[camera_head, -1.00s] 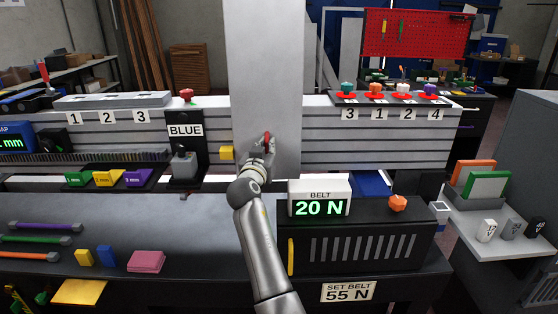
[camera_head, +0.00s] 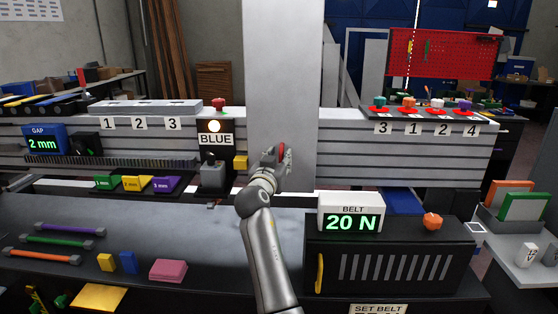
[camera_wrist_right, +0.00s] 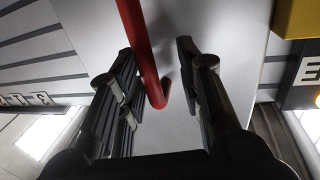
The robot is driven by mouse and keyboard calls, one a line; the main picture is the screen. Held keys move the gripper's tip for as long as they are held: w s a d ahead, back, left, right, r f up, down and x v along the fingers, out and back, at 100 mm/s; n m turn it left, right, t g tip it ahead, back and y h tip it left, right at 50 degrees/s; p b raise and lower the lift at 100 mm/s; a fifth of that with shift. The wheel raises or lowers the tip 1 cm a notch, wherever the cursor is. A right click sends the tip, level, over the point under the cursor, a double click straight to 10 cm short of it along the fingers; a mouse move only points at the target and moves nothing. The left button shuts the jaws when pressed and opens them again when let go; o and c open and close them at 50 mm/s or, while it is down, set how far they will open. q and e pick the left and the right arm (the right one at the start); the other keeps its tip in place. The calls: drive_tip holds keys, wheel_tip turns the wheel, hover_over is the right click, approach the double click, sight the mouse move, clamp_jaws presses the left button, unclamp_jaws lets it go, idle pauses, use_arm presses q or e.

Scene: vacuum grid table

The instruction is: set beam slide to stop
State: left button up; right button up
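The beam slide is a tall grey column (camera_head: 283,70) across the grooved rail, with a yellow block (camera_head: 240,162) at its left edge. The block meets, or nearly meets, the black panel marked BLUE (camera_head: 215,139). A lamp (camera_head: 214,126) on that panel glows. A red handle (camera_head: 282,153) stands on the column's front. My right gripper (camera_head: 277,155) is at the handle. In the wrist view the handle (camera_wrist_right: 145,60) lies between the spread fingers of my right gripper (camera_wrist_right: 158,75), with room at each side. My left gripper is not in view.
A belt unit (camera_head: 390,255) reading 20 N stands on the bench at right, with an orange knob (camera_head: 432,221). A gap display (camera_head: 43,141) reads 2 mm at left. Coloured knobs (camera_head: 437,104) stand on the rail's right end. The bench (camera_head: 150,225) has clear grey surface left of my arm.

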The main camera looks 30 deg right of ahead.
sight(283, 120)
drive_tip(key=shift+d, duration=0.1)
drive_tip(key=shift+s+d+r, duration=0.1)
wheel_tip(283, 120, up, 10)
drive_tip(key=shift+f, duration=0.1)
idle(0.8)
